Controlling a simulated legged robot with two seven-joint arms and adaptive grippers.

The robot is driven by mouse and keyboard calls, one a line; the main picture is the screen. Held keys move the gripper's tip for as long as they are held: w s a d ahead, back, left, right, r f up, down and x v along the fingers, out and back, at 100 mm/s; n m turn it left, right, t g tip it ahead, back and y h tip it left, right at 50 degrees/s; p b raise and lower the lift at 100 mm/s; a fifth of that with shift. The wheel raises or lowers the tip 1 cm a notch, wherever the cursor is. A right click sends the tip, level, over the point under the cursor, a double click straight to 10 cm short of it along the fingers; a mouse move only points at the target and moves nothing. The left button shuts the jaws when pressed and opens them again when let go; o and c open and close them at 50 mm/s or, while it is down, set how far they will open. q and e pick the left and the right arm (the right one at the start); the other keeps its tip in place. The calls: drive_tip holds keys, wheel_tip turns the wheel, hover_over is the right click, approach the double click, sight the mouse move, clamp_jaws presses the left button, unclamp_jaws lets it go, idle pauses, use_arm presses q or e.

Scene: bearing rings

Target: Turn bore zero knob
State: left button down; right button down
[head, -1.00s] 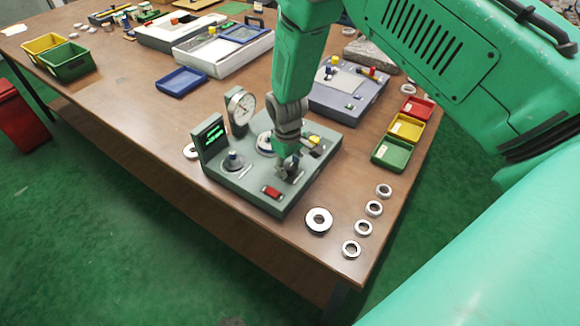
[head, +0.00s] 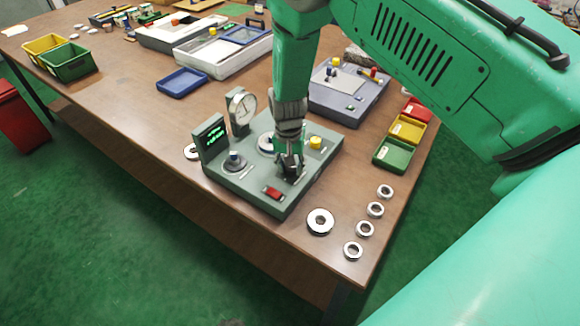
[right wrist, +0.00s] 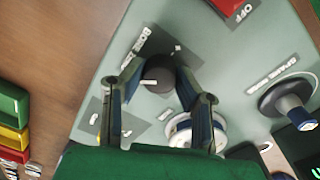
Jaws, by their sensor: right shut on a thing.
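The dark, round bore zero knob (right wrist: 158,72) sits on the grey-green gauge unit (right wrist: 225,75), beside a dark label plate in the right wrist view. My right gripper (right wrist: 157,84) is shut on the knob, with one finger on each side of it. In the head view my right gripper (head: 289,170) points down onto the front right part of the gauge unit (head: 243,184), and its fingers hide most of the knob there. My left gripper is in neither view.
The unit carries a dial gauge (head: 241,107), a green-lit display (head: 211,137), a red switch (head: 273,193), a yellow button (head: 315,142) and another knob (head: 235,161). Several bearing rings (head: 320,221) lie at the right front. Three bins, the green one (head: 394,154) nearest, stand at right.

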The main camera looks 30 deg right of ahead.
drive_tip(key=m, duration=0.4)
drive_tip(key=shift+w+d+r+m, duration=0.15)
drive_tip(key=shift+w+r+m, duration=0.1)
drive_tip(key=shift+w+m, duration=0.15)
drive_tip(key=m, duration=0.4)
drive_tip(key=shift+m, duration=0.3)
drive_tip(key=c, duration=1.2)
unclamp_jaws()
drive_tip(key=shift+s+f, duration=0.1)
drive_tip(key=shift+s, duration=0.05)
